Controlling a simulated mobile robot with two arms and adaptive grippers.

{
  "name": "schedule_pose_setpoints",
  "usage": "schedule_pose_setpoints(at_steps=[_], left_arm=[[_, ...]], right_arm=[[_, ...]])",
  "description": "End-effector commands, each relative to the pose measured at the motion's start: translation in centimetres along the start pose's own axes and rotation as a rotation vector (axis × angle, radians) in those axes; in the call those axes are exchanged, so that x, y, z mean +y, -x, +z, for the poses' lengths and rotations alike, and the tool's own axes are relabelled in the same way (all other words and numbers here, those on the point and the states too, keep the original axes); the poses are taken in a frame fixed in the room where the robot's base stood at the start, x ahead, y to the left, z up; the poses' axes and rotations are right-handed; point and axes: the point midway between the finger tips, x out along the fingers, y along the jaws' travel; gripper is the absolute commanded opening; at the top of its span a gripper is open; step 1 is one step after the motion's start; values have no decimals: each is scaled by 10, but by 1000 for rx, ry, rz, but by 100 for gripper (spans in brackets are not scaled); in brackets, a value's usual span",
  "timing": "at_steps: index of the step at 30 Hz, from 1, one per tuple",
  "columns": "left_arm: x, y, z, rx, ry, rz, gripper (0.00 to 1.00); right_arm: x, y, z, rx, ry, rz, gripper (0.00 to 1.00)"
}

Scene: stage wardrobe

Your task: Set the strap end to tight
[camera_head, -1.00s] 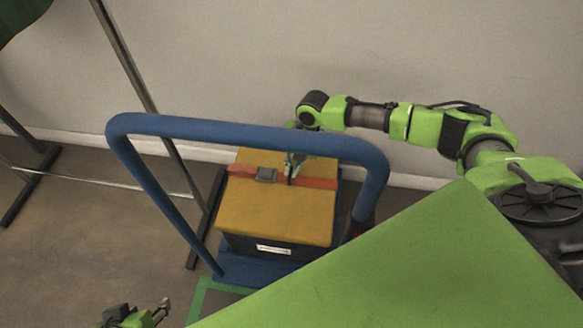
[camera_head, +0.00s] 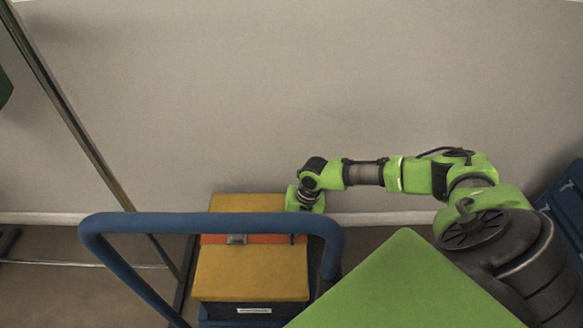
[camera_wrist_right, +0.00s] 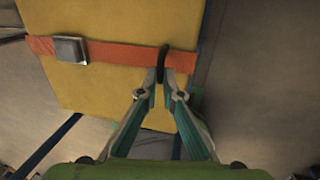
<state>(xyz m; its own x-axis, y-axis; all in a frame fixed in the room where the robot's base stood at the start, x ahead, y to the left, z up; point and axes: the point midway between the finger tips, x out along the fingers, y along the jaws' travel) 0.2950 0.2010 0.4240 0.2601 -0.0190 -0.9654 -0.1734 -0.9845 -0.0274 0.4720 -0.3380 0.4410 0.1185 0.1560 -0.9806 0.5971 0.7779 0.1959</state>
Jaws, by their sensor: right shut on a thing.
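An orange-red strap (camera_wrist_right: 120,54) lies across a yellow box (camera_wrist_right: 103,95). The strap (camera_head: 265,239) and box (camera_head: 250,273) also show in the head view. A grey buckle (camera_wrist_right: 71,49) sits on the strap toward the left. A black strap end (camera_wrist_right: 162,62) stands on the strap near the box's right edge. My right gripper (camera_wrist_right: 164,77) has its fingertips closed on this black end. In the head view the blue handle hides the right fingertips. My left gripper is not in view.
The blue cart handle (camera_head: 210,222) arches in front of the box and right wrist. A metal rack post (camera_head: 75,125) stands on the left. A plain wall is behind. A blue object (camera_head: 566,205) stands at the right edge.

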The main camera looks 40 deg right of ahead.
Motion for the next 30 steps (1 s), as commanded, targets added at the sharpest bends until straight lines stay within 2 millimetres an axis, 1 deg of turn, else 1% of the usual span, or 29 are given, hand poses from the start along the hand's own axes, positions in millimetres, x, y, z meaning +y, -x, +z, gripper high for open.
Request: schedule_pose_setpoints(at_steps=[1, 3, 4, 13, 17, 20, 27, 30], left_arm=[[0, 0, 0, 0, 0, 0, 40], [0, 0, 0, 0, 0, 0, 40], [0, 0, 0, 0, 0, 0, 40], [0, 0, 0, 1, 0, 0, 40], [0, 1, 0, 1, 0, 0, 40], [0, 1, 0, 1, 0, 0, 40], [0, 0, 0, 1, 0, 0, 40], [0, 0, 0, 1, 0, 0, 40]], right_arm=[[-3, 0, 1, -1, -1, -6, 0], [-3, 0, 1, -1, -1, -6, 19], [-3, 0, 1, -1, -1, -6, 24], [-1, 0, 0, -1, 0, -3, 24], [-1, 7, 1, -1, 1, -2, 24], [-1, 22, 2, -3, 1, -1, 24], [-1, 74, 2, -4, 0, -2, 24], [-2, 92, 1, -4, 0, -4, 24]])
